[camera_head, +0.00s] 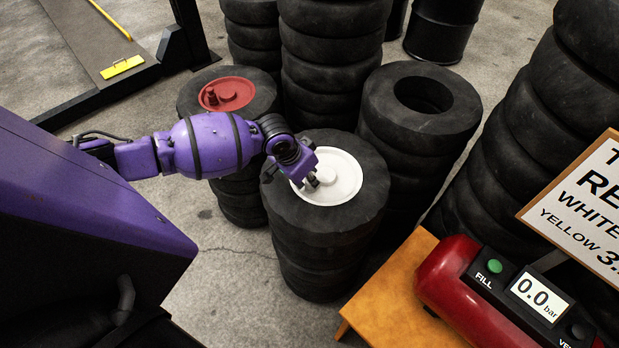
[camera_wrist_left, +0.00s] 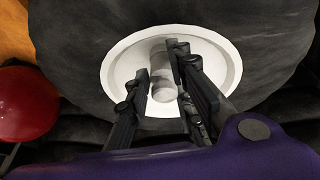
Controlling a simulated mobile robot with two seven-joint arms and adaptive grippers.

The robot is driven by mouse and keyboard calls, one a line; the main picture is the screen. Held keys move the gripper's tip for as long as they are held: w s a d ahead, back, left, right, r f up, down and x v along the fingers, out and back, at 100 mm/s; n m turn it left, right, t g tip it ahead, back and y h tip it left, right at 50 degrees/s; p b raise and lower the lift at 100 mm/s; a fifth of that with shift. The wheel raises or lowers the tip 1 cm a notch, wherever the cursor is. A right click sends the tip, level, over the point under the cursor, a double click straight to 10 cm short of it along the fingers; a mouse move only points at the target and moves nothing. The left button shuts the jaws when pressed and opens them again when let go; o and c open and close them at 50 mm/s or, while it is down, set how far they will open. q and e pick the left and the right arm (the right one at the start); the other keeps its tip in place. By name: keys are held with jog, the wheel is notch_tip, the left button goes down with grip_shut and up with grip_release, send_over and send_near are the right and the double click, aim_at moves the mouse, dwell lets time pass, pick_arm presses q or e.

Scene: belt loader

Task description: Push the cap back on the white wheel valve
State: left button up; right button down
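The white wheel (camera_head: 344,175) is the white disc set in the top tyre of a stack in the middle of the head view. In the left wrist view its white rim (camera_wrist_left: 232,62) surrounds a pale upright cylinder (camera_wrist_left: 161,88); I cannot tell whether this is the valve, its cap or both. My left gripper (camera_head: 313,181) is over the left part of the disc. In the left wrist view its fingers (camera_wrist_left: 158,78) stand apart on either side of the cylinder, with a gap on the left; the right finger partly covers it. My right gripper is not in view.
A red wheel (camera_head: 227,92) with a red post tops the stack behind left. Other tyre stacks (camera_head: 420,105) stand behind and right. A red tank (camera_head: 447,275) with a gauge reading 0.0 bar lies on an orange table (camera_head: 385,300), beside a sign (camera_head: 590,205).

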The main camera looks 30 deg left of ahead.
pick_arm(q)
jog(key=shift+o, duration=1.4)
jog(key=shift+r, duration=0.1)
jog(key=v, duration=1.1)
jog(key=shift+s+r, duration=0.2)
jog(key=shift+r, duration=0.15)
jog(key=shift+a, duration=0.1)
